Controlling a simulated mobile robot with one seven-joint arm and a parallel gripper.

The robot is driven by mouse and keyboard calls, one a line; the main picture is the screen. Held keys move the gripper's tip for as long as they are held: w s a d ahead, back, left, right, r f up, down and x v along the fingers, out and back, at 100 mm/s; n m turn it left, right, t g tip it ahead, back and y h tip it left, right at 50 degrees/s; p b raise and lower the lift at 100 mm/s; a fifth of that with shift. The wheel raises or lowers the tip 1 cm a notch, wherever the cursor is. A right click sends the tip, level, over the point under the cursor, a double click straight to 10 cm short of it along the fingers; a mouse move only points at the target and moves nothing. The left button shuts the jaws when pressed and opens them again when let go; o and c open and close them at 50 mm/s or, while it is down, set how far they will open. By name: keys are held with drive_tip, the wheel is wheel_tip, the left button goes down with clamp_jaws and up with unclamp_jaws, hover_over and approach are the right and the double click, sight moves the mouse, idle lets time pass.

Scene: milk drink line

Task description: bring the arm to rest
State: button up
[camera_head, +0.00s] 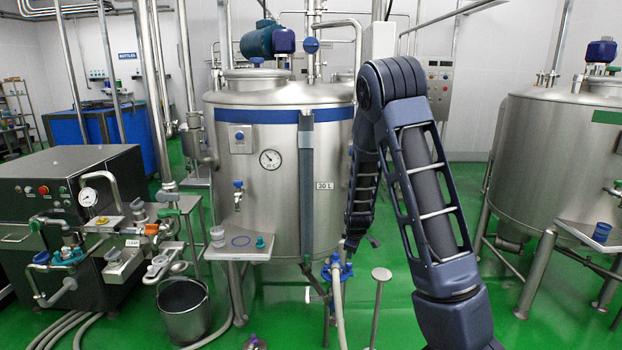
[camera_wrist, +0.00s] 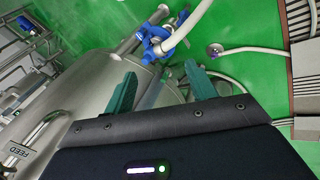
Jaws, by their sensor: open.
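My gripper (camera_wrist: 160,86) shows in the wrist view with its two green fingers spread wide and nothing between them. Beyond the fingers are a steel tank and a blue valve (camera_wrist: 155,42) with a pale hose, apart from the fingers. In the head view my dark arm (camera_head: 430,190) is raised and bent, with its elbow high and its forearm hanging down in front of the right side of the middle tank (camera_head: 255,190). The gripper itself cannot be made out clearly there.
A valve panel (camera_head: 100,235), a bucket (camera_head: 184,310) and hoses stand at the left. Another tank (camera_head: 560,150) with a side shelf (camera_head: 590,238) stands at the right.

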drive_tip(key=s+d+r+m+y, duration=0.1)
drive_tip(key=s+d+r+m, duration=0.2)
drive_tip(key=s+r, duration=0.6)
drive_tip(key=s+d+r+m+y, duration=0.1)
drive_tip(key=s+d+r+m, duration=0.3)
drive_tip(key=r, duration=0.8)
drive_tip(key=s+d+r+m, duration=0.1)
drive_tip(key=s+r+m, duration=0.1)
drive_tip(key=s, duration=0.5)
drive_tip(key=s+d+r+m+h, duration=0.1)
drive_tip(key=s+r, duration=0.3)
drive_tip(key=s, duration=0.4)
drive_tip(key=s+d+r+m+g, duration=0.1)
drive_tip(key=s+d+r+m, duration=0.1)
drive_tip(key=s, duration=0.6)
drive_tip(key=shift+d+r+m+h, duration=0.4)
drive_tip(key=shift+r+m, duration=0.1)
drive_tip(key=shift+r, duration=0.3)
